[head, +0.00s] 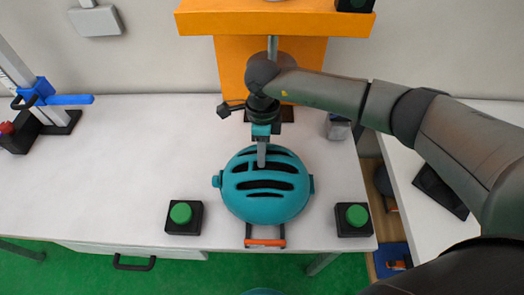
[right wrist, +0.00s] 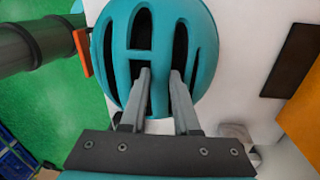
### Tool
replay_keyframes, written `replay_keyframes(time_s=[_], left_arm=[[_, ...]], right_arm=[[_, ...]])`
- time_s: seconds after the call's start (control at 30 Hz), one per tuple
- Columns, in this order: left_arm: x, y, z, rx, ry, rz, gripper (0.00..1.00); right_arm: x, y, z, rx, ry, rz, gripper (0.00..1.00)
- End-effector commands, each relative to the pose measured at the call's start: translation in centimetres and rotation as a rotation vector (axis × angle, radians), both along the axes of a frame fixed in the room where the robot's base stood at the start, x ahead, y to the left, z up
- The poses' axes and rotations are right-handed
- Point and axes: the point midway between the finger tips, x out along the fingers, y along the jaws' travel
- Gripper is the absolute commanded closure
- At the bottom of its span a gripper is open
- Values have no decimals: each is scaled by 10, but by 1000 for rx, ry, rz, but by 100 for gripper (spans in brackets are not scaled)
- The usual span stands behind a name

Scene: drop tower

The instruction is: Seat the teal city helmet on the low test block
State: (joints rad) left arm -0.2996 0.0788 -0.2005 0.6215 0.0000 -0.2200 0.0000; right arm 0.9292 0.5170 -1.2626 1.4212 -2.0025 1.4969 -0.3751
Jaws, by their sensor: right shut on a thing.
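The teal helmet (head: 262,205), with long dark vent slots, is at the front middle of the white table, dome up. It also shows large in the right wrist view (right wrist: 200,62). My right gripper (head: 261,160) comes down on its back part from above. In the right wrist view its two grey fingers (right wrist: 160,82) are shut on a rib of the shell between two slots. The helmet hides what is under it. I cannot make out the low test block, nor whether the helmet rests on anything. My left gripper is not in view.
Black boxes with green buttons stand left (head: 184,218) and right (head: 353,219) of the helmet. An orange bar (head: 265,242) shows at the front edge. An orange tower (head: 230,62) stands behind, and a blue clamp stand (head: 65,100) at left. The table's left middle is clear.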

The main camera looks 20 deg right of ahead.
Motion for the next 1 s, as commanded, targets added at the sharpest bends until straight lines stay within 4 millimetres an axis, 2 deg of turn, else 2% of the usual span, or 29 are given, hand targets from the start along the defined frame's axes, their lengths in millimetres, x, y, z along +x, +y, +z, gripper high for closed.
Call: replay_keyframes(time_s=[0.57,1.0], left_arm=[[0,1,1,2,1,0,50],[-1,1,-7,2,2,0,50]], right_arm=[[-3,2,1,1,-1,1,100],[-3,2,-7,0,-1,0,100]])
